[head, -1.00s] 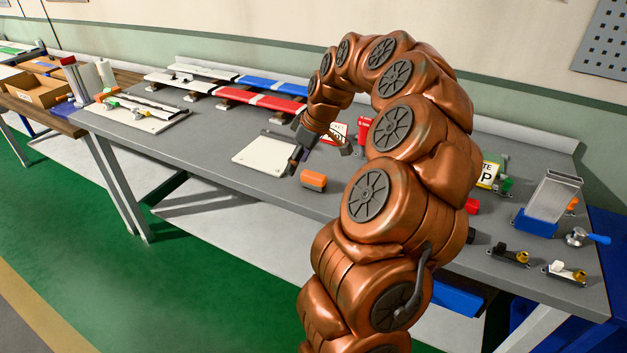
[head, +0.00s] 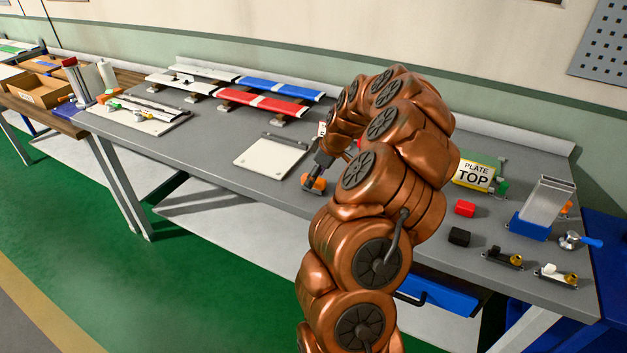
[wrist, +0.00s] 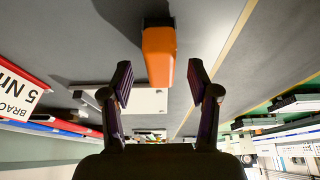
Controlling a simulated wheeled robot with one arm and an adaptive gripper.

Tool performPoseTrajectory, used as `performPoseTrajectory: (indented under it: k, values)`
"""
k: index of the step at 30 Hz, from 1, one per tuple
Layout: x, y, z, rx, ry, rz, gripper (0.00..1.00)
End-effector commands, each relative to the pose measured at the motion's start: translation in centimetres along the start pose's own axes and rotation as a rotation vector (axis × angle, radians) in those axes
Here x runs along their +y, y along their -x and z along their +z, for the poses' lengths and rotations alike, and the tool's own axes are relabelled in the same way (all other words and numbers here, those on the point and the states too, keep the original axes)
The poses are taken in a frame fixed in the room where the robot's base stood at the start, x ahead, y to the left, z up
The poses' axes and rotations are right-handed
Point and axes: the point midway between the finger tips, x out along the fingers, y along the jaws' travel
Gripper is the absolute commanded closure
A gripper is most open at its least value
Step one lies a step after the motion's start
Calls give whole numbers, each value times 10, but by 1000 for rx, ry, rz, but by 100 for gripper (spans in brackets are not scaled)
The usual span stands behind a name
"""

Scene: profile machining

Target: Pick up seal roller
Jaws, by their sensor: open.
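The orange piece (head: 319,186), which I take to be the seal roller, lies on the grey bench and is partly covered by my gripper (head: 315,177) in the head view. In the wrist view the orange piece (wrist: 158,55) is a block with a dark end. My gripper (wrist: 158,72) is open, with one dark finger to each side of the near end of the piece. A gap shows on both sides, and nothing is held.
A white plate (head: 262,160) lies left of my gripper. Red and blue profiles (head: 262,103) lie on supports behind. A red block (head: 465,208), a black block (head: 459,236) and a blue-handled tool (head: 583,240) are to the right. Bench is clear in front of the plate.

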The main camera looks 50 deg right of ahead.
Motion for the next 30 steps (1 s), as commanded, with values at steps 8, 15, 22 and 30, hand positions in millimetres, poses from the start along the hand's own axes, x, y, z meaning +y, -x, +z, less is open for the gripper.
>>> performPoseTrajectory:
  k: [8, 15, 22, 30]
  values:
    - [-1, -18, 1, -2, 0, -3, 40]
    - [-1, -18, 1, -1, 0, -2, 51]
    - [-1, -17, 0, -1, 1, -2, 75]
    - [-1, -17, 0, -1, 1, -2, 100]
